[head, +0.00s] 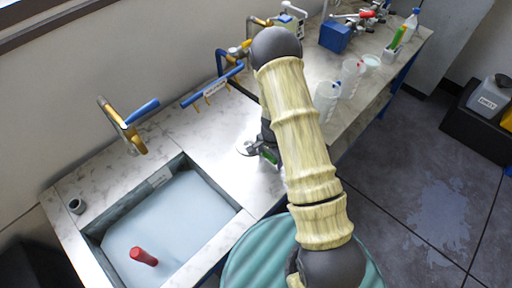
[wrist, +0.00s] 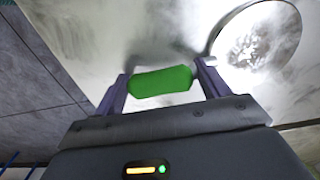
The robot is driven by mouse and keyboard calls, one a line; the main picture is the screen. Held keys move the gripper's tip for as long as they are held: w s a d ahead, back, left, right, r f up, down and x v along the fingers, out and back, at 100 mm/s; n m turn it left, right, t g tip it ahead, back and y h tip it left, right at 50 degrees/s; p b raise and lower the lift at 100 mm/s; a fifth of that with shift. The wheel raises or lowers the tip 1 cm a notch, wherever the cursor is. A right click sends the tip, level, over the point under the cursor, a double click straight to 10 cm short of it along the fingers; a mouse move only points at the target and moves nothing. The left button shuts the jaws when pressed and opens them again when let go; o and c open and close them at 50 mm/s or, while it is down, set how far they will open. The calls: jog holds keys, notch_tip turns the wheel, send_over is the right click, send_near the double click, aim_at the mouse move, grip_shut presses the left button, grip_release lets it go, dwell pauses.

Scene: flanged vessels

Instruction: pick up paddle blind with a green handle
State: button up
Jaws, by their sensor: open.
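The green handle of the paddle blind (wrist: 162,81) lies between the two fingers of my gripper (wrist: 162,84) in the wrist view. The fingers are open, one at each end of the green part; I cannot tell whether they touch it. In the head view the green handle (head: 270,157) shows small beside my gripper (head: 264,153), over the marble counter. A round metal disc (wrist: 258,38) lies at the upper right of the wrist view, and left of my gripper in the head view (head: 245,148).
A sink basin (head: 88,243) with a red-handled object (head: 144,257) is at the lower left. A brass tap with a blue lever (head: 124,124) stands behind it. Clear beakers (head: 326,101) and a blue block (head: 336,36) stand farther along the counter. A teal drum (head: 247,262) is in front.

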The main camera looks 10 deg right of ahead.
dwell(0.4)
jog(key=c, duration=1.2)
jog(key=shift+r, duration=0.1)
notch_tip(320, 180, up, 10)
jog(key=shift+f+b, duration=0.1)
jog(key=shift+b, duration=0.8)
jog(key=shift+w, duration=0.15)
